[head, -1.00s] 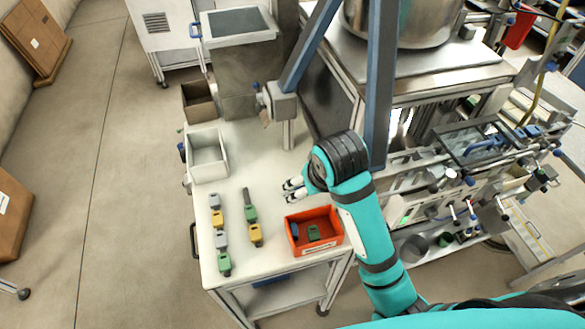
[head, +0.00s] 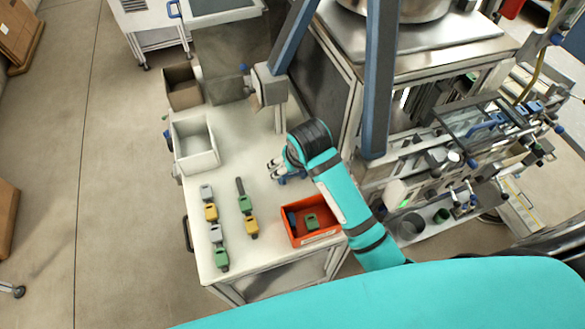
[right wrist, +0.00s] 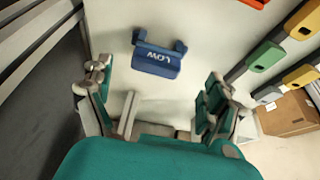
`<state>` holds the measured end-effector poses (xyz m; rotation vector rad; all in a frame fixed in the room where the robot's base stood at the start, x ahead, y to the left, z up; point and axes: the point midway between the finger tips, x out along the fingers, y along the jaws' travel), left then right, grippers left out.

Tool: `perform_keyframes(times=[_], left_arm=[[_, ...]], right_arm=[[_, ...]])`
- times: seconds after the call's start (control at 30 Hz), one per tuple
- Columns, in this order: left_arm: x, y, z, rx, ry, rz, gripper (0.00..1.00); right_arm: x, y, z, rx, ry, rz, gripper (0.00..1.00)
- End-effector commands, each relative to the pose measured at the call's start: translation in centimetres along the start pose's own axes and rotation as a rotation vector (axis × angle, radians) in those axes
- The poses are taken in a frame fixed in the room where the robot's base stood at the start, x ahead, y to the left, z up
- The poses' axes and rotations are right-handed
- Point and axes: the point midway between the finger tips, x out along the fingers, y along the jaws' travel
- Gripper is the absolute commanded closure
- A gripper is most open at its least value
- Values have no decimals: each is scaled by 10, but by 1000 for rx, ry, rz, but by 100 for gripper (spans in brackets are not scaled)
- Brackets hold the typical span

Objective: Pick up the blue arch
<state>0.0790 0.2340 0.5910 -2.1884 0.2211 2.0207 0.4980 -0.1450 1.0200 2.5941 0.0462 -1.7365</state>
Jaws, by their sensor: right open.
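The blue arch (right wrist: 158,58) lies on the white table top in the right wrist view, with "LOW" printed on its face and its two legs pointing up in the picture. In the head view only a bit of it (head: 291,178) shows, beside and partly behind my right gripper. My right gripper (head: 273,168) is open and empty. In the right wrist view its fingers (right wrist: 158,90) stand wide apart, left and right, with the arch ahead of them and between their lines, apart from both. My left gripper is not in view.
A red bin (head: 324,236) with a green and a blue piece stands at the table's front right. Several grey, yellow and green pieces (head: 211,212) lie in two rows at left. A white bin (head: 196,158) and brown box (head: 183,97) stand behind. A blue post (head: 378,85) rises right of the arm.

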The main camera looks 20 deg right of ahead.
Motion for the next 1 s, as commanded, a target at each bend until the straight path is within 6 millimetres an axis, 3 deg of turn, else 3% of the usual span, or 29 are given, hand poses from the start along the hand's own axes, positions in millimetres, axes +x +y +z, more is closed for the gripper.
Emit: perform_keyframes(times=[0.1,0.2,0.5,0.77,1.0], left_arm=[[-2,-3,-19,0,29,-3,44],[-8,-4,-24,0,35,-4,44],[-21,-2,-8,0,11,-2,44],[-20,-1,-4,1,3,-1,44],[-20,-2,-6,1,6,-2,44]], right_arm=[[6,0,0,0,-1,0,11],[14,2,0,0,-4,1,11],[53,5,-1,0,-1,0,11],[58,5,-1,0,1,0,11],[57,5,0,0,1,0,38]])
